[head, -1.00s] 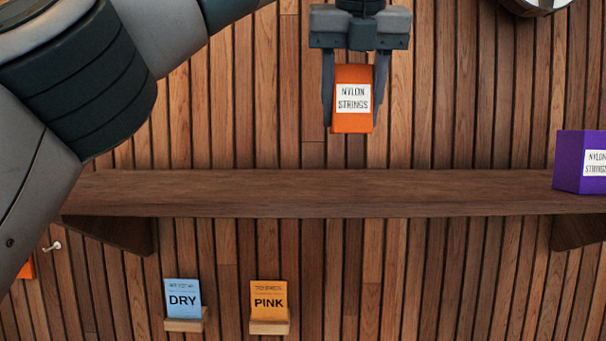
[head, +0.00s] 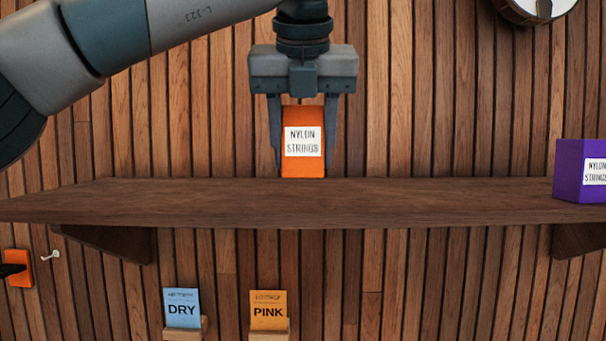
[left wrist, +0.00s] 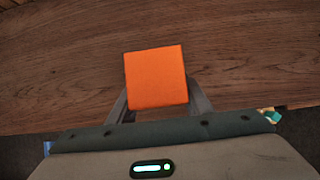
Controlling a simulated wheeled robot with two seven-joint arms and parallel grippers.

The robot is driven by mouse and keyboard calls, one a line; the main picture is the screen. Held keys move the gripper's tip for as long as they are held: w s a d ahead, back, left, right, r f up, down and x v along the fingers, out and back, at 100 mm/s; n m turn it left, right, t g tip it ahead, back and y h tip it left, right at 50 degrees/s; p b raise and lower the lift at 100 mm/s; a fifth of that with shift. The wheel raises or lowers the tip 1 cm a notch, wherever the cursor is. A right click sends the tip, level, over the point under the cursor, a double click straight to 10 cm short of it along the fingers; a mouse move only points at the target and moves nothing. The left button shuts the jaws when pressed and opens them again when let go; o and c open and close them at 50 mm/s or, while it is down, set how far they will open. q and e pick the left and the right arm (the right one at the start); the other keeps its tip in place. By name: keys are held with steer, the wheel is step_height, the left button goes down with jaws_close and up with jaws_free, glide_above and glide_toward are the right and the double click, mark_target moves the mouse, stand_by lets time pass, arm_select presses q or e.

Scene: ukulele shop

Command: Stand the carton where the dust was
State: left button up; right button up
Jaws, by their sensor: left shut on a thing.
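The orange carton (head: 303,166), labelled NYLON STRINGS, is upright between the fingers of my left gripper (head: 303,160), which is shut on it. In the head view its bottom is at the back part of the wooden shelf (head: 420,205); I cannot tell whether it touches. In the left wrist view the carton's orange top (left wrist: 156,77) shows between the fingers, with the shelf (left wrist: 60,75) beneath. No dust shows on the visible shelf top. My right gripper is not in view.
A purple NYLON STRINGS box (head: 578,172) stands at the shelf's right end. The shelf between it and the carton is clear. Below the shelf, a blue DRY card (head: 182,308) and an orange PINK card (head: 268,310) sit in small wall holders. A hook (head: 50,255) is at the lower left.

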mark_target(303, 174)
arm_select(q)
steer(key=shift+f+p, duration=0.95)
steer(key=shift+f, duration=1.05)
steer(key=shift+f, duration=0.15)
steer(key=o, duration=1.1)
steer(key=shift+r, duration=0.2)
